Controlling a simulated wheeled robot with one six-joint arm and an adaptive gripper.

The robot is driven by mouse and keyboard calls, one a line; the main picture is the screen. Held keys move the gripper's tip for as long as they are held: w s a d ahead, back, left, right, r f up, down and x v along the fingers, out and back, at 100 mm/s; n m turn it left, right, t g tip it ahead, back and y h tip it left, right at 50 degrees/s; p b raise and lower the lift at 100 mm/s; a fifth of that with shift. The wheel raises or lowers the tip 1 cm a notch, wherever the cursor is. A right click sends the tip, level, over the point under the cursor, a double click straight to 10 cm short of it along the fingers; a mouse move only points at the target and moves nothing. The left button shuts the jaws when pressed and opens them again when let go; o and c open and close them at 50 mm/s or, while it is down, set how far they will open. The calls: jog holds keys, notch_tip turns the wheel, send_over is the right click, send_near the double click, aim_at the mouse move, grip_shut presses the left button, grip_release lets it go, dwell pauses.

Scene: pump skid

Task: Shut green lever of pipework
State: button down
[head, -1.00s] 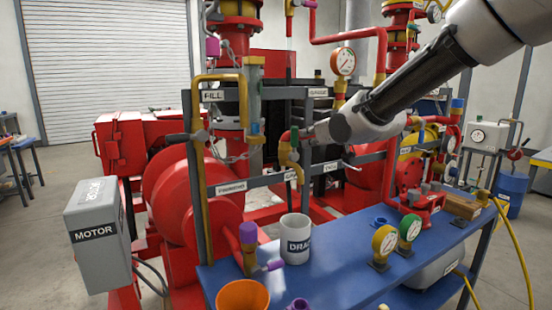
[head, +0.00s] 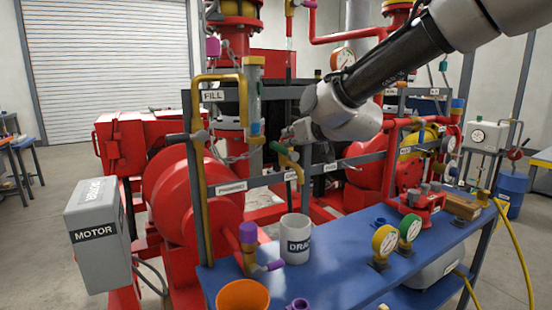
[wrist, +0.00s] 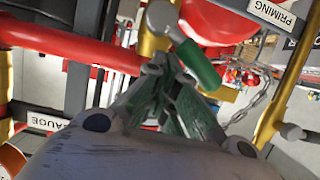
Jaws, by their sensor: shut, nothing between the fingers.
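The green lever (head: 279,147) sits on a valve at the top of a bent yellow pipe (head: 292,160), above the middle of the bench. In the head view it slants up to the left of the pipe. The wrist view shows the green lever (wrist: 198,66) running from a grey valve hub (wrist: 160,18), just beside the fingertips. My gripper (head: 289,136) is shut and empty, close by the lever on its right. It also shows in the wrist view (wrist: 165,68) with its fingers together. I cannot tell whether they touch the lever.
A red pipe (wrist: 75,50) and yellow pipes crowd the fingers. A white mug (head: 295,240), an orange bowl (head: 242,296) and gauges (head: 385,242) stand on the blue bench (head: 335,265).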

aim_at(281, 146)
jog(key=shift+s+a+f, duration=0.3)
jog(key=shift+s+a, duration=0.05)
jog(key=shift+a, duration=0.15)
jog(key=shift+s+a+f, duration=0.25)
jog(key=shift+s+a, duration=0.05)
jog(key=shift+a, duration=0.15)
jog(key=shift+s+a+f, duration=0.25)
jog(key=shift+a+f, duration=0.1)
jog(key=shift+f, duration=0.1)
jog(key=shift+d+r, duration=0.1)
jog(key=shift+r, duration=0.6)
jog(key=v, duration=0.9)
